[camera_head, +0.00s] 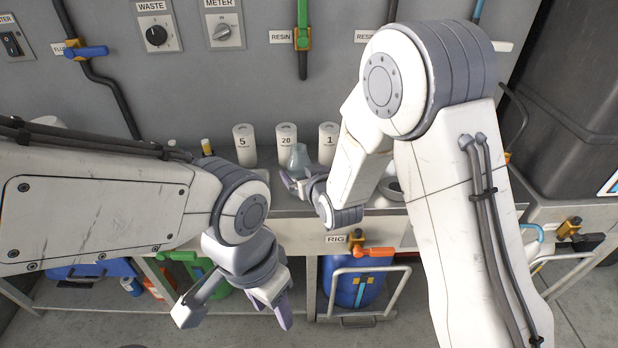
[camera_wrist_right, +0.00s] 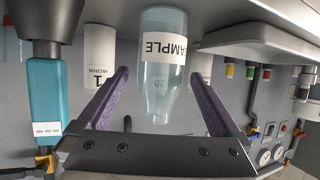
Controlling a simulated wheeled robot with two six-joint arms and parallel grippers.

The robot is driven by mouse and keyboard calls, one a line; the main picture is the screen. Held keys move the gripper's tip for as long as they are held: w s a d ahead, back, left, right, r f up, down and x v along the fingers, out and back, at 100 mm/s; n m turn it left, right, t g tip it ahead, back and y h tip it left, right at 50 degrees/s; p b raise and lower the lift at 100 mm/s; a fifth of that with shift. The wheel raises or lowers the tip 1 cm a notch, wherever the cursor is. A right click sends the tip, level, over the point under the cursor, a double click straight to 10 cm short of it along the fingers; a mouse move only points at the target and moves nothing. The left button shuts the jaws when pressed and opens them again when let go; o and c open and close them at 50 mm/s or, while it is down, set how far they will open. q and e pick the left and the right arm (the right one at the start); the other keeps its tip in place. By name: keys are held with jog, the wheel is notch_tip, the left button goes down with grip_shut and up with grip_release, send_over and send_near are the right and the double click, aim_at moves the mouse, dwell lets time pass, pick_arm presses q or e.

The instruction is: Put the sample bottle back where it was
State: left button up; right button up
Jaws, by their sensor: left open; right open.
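The sample bottle (camera_head: 299,157), clear bluish with a white label, stands upright on the bench in front of the white cartridges. In the right wrist view, which is upside down, the bottle (camera_wrist_right: 164,80) sits between the two purple fingers of my right gripper (camera_wrist_right: 158,84), with gaps on both sides. In the head view my right gripper (camera_head: 291,184) is at the near side of the bottle, partly hidden by its own wrist. My left gripper (camera_head: 232,314) is open and empty, low in front of the bench.
White cartridges marked 5 (camera_head: 244,146), 20 (camera_head: 287,138) and 1 (camera_head: 328,142) stand behind the bottle. A teal vessel (camera_wrist_right: 46,95) is beside the right gripper. A blue drum (camera_head: 345,283) is under the bench. A large dark container (camera_head: 580,110) is at right.

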jog(key=s+d+r+n+g+h, duration=0.1)
jog(key=s+g, duration=0.5)
jog(key=s, duration=1.1)
jog(key=s+d+r+n+g+h, duration=0.2)
jog(key=s+g, duration=0.4)
jog(key=s, duration=1.2)
jog(key=shift+s+d+r+n+g, duration=0.15)
jog(key=shift+d+r+n+g, duration=0.2)
jog(key=shift+d+r, duration=0.4)
